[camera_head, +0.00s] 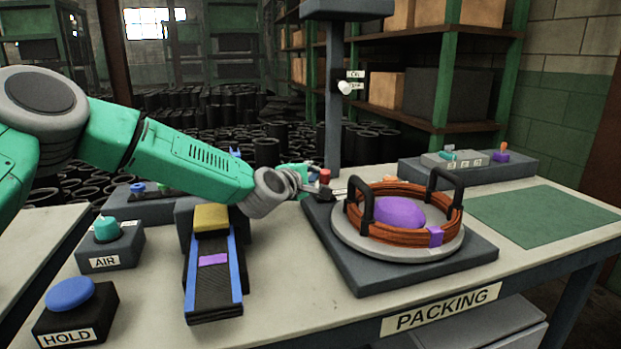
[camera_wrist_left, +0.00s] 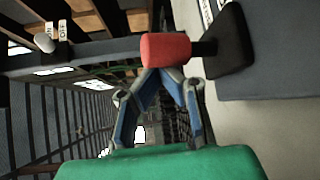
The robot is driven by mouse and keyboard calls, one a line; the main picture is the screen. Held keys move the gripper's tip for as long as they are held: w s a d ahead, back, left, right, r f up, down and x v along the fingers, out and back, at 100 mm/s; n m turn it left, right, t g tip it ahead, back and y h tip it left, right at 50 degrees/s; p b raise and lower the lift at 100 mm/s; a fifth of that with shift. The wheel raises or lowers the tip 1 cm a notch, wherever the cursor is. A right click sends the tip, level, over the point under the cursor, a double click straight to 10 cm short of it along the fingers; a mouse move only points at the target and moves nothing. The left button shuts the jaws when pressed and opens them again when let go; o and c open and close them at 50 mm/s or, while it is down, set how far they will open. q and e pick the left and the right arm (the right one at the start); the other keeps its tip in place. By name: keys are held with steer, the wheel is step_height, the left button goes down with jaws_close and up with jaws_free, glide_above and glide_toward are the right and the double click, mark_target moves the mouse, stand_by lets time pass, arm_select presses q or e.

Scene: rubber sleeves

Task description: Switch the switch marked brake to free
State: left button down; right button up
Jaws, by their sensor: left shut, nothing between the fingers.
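A red-handled lever (camera_head: 325,176) stands at the back left corner of the dark plate that carries the turntable. In the left wrist view the red handle (camera_wrist_left: 165,50) is on a dark stem rising from a black base (camera_wrist_left: 231,42). White labels beside the base (camera_wrist_left: 208,14) are cut off and unreadable, so I cannot confirm the brake marking or the lever's setting. My left gripper (camera_head: 313,180) is shut and empty, beside the handle. Its fingertips (camera_wrist_left: 163,73) are right at the handle's edge; I cannot tell whether they touch. My right gripper is not in view.
A turntable (camera_head: 360,240) holds an orange coil between black posts. A white knob (camera_head: 345,87) with small labels is on the grey pole behind. HOLD (camera_head: 70,293) and AIR (camera_head: 107,229) buttons stand left. The green mat (camera_head: 535,215) at right is clear.

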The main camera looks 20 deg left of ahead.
arm_select(q)
steer(key=v, duration=1.2)
stand_by(0.5)
